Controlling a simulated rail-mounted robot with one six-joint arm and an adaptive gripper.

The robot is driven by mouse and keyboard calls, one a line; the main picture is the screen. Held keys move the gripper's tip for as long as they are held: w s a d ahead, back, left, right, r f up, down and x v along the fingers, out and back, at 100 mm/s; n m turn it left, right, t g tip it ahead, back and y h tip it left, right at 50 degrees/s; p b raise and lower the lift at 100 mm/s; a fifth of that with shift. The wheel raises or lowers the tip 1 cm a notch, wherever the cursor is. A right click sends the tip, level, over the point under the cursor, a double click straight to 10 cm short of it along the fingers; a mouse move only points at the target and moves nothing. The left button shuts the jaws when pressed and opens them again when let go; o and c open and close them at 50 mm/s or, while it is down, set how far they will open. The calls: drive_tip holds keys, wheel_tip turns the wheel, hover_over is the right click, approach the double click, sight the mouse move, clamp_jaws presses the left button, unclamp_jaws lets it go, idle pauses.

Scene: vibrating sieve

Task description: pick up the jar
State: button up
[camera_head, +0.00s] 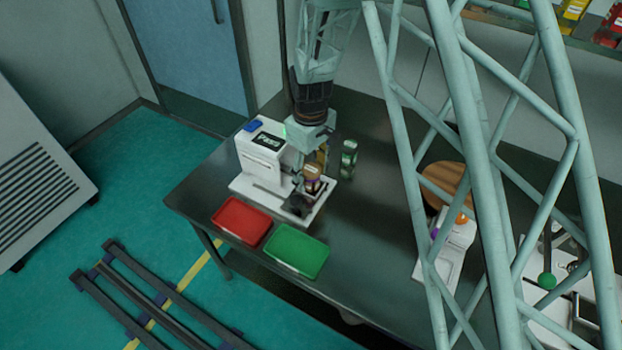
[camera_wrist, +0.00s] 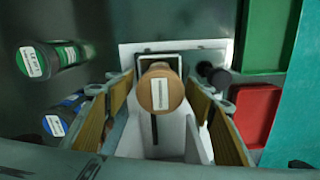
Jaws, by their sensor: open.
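A jar with an orange-brown lid and a white label (camera_wrist: 160,92) stands on the white sieve machine, seen from above in the wrist view. In the head view the same jar (camera_head: 312,180) shows at the front of the machine, just below my gripper (camera_head: 318,158). In the wrist view my gripper (camera_wrist: 163,82) is open, with one tan-padded finger on each side of the jar. Gaps show between the pads and the lid. The jar's lower part is mostly hidden under its lid.
A green-lidded jar (camera_head: 348,155) stands right of the machine (camera_head: 262,152); it also shows in the wrist view (camera_wrist: 52,60), near a blue-lidded jar (camera_wrist: 62,118). A red tray (camera_head: 241,221) and a green tray (camera_head: 296,251) lie in front. The table's middle is clear.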

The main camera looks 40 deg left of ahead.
drive_tip(key=shift+f, duration=0.1)
idle(0.5)
drive_tip(key=c, duration=1)
